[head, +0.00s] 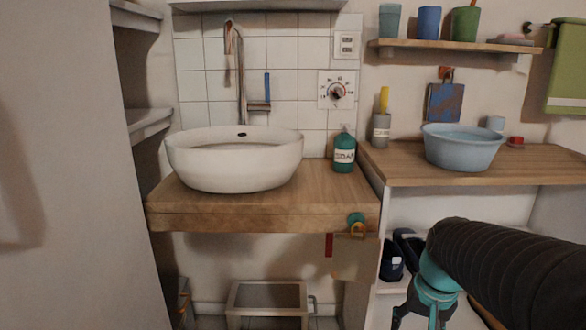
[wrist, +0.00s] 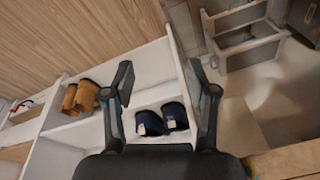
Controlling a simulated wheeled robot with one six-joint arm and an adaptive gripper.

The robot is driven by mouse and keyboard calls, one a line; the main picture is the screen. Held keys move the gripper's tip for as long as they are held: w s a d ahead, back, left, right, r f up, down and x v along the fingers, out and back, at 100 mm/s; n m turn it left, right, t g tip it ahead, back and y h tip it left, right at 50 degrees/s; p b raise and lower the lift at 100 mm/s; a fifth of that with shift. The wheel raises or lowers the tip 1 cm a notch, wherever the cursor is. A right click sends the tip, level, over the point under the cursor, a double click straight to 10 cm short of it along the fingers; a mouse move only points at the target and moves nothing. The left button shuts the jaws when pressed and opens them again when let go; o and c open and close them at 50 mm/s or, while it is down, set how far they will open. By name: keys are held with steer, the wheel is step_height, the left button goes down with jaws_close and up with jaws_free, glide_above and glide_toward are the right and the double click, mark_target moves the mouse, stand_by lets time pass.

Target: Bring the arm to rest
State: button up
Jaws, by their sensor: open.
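My gripper (head: 424,308) shows at the lower right of the head view, at the end of my black-sleeved arm, and points down in front of the white shelf unit. Its tips are close to the bottom edge of that view. In the wrist view my gripper (wrist: 160,82) has its two dark fingers spread wide apart. Nothing is held between them. A pair of dark blue shoes (wrist: 163,119) stands on the shelf beyond the fingers, apart from them.
Brown boots (wrist: 82,97) stand on the shelf unit (wrist: 153,62). A stool (head: 268,290) stands under the wooden washstand (head: 240,216), which bears a white basin (head: 236,172) and green soap bottle (head: 344,152). A blue tub (head: 462,150) stands on the right counter (head: 545,163).

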steer(key=s+a+r+n+t+p, duration=0.1)
steer(key=s+a+r+n+t, duration=0.2)
steer(key=s+a, duration=0.4)
steer(key=shift+s+r+n, duration=0.6)
steer(key=shift+s+r, duration=0.35)
steer(key=shift+s, duration=0.95)
